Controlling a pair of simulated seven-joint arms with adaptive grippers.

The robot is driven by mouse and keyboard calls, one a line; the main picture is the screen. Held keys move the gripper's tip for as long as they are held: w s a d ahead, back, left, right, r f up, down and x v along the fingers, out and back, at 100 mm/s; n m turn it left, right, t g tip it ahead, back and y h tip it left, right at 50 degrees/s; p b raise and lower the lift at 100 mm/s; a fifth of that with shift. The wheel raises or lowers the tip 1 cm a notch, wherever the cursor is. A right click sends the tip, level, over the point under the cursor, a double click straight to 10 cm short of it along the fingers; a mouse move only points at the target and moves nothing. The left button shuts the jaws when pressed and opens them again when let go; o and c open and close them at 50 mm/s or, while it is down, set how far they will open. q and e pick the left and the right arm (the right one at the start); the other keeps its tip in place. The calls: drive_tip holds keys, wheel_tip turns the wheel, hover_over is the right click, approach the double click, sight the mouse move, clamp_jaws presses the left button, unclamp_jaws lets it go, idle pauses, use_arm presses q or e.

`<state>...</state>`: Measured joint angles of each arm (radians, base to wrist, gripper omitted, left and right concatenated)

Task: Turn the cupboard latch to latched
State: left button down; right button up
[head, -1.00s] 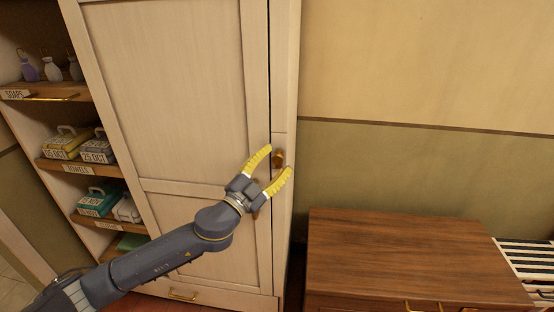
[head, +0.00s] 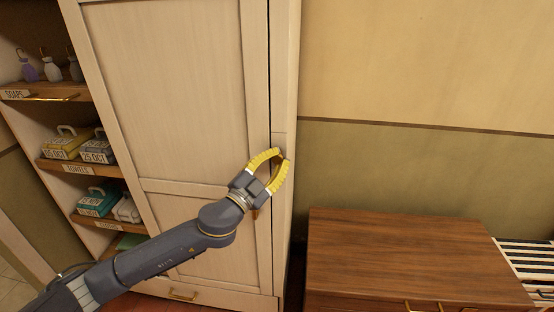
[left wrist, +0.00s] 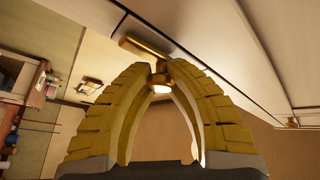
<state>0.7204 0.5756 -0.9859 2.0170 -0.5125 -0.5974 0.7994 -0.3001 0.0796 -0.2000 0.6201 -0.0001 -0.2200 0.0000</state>
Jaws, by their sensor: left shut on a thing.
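The cupboard (head: 175,90) is tall and pale, with its panelled door closed or nearly so; a dark seam runs down its right edge. The brass latch (left wrist: 160,80) sits at that edge and shows between the fingertips in the left wrist view. In the head view the fingers mostly hide it. My left gripper (head: 282,156) has yellow fingers and is shut on the latch. It also shows in the left wrist view (left wrist: 162,72). The latch's exact turn is hard to tell. My right gripper is not in view.
Open shelves (head: 70,168) with boxes and bottles stand left of the door. A brown wooden chest (head: 410,250) stands low at the right, with a slatted rack (head: 525,262) beyond it. The wall above the chest is bare.

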use_arm(q)
drive_tip(key=shift+r, duration=0.1)
idle(0.3)
drive_tip(key=m+g, duration=0.2)
drive_tip(key=m, duration=0.2)
drive_tip(key=shift+r, duration=0.1)
drive_tip(key=m+g+y, duration=0.2)
drive_tip(key=m, duration=0.2)
drive_tip(key=shift+g, duration=0.3)
drive_tip(key=m+g+y, duration=0.1)
drive_tip(key=m+y, duration=0.1)
drive_tip(key=m, duration=0.1)
drive_tip(key=shift+m+g+y, duration=0.3)
drive_tip(key=shift+m+y, duration=1)
drive_tip(key=shift+y, duration=0.2)
drive_tip(key=c, duration=1.1)
unclamp_jaws()
drive_tip(key=v, duration=1.2)
drive_tip(key=shift+d, duration=0.1)
